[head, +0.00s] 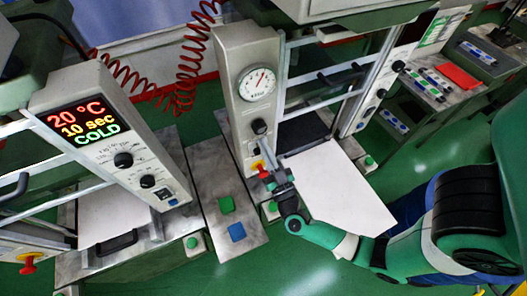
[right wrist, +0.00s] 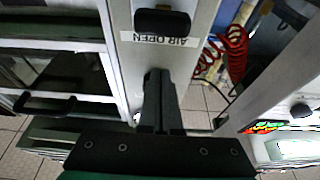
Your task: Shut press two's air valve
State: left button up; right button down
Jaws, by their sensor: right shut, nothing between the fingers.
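The middle press (head: 232,60) has a round gauge (head: 257,83) and a black knob (head: 259,127) on its grey front column. In the right wrist view a black knob (right wrist: 162,20) sits beside a label reading "AIR OPEN" (right wrist: 160,40). My right gripper (head: 267,174) is at the lower part of this column, below the knob, by a red and yellow fitting (head: 258,167). Its fingers (right wrist: 160,76) are shut and empty, pointing toward the labelled panel, with the knob apart from them. I cannot tell which press is numbered two. My left gripper is not in view.
A second press at left has a lit display (head: 80,121) reading 20 °C, 10 sec, COLD. Red coiled hoses (head: 190,70) hang behind. A white sheet (head: 340,190) is right of my gripper.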

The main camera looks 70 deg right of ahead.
jog(key=shift+w+d+f+b, duration=0.1)
jog(key=shift+f+b, duration=0.4)
jog(key=shift+f, duration=0.45)
jog(key=shift+w+d+f+b, duration=0.1)
jog(key=shift+f+b, duration=0.4)
jog(key=shift+f, duration=0.45)
notch_tip(320, 180, down, 5)
jog(key=b, duration=0.3)
jog(key=shift+r, duration=0.1)
